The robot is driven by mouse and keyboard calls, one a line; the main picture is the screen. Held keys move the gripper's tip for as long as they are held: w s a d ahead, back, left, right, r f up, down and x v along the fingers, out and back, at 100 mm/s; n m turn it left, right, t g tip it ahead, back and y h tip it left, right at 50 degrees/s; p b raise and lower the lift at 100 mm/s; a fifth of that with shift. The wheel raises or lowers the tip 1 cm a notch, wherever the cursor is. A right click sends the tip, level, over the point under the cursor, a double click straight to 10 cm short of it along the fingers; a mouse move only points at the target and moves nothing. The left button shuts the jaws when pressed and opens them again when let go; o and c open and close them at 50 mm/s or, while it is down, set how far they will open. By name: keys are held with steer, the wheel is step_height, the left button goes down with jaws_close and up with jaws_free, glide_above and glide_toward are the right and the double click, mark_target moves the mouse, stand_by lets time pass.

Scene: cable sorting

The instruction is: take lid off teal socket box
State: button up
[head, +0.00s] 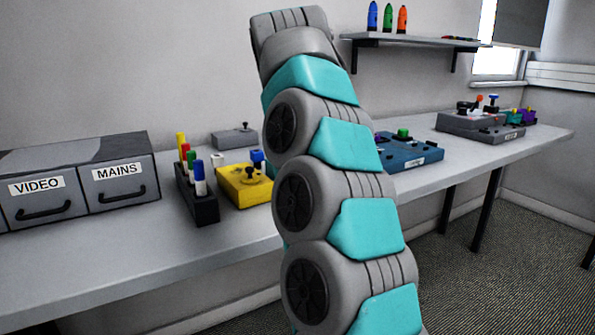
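A dark teal-blue box (405,160) lies on the bench, just right of my arm. It has a pale label on its front and a green knob (403,133) on top. My arm covers its left part, and I cannot tell from here where a lid ends and the box begins. My arm rises through the middle of the view, in front of the bench. Its fingers do not show, so their state and any load are hidden.
Left on the bench are drawers marked VIDEO (36,188) and MAINS (118,172), a black holder with coloured pens (203,208) and a yellow box (243,190). Grey boxes (478,127) stand far right. A shelf (408,39) with three bottles hangs above.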

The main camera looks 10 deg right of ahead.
steer(key=shift+c, duration=0.2)
jaws_close()
stand_by(0.5)
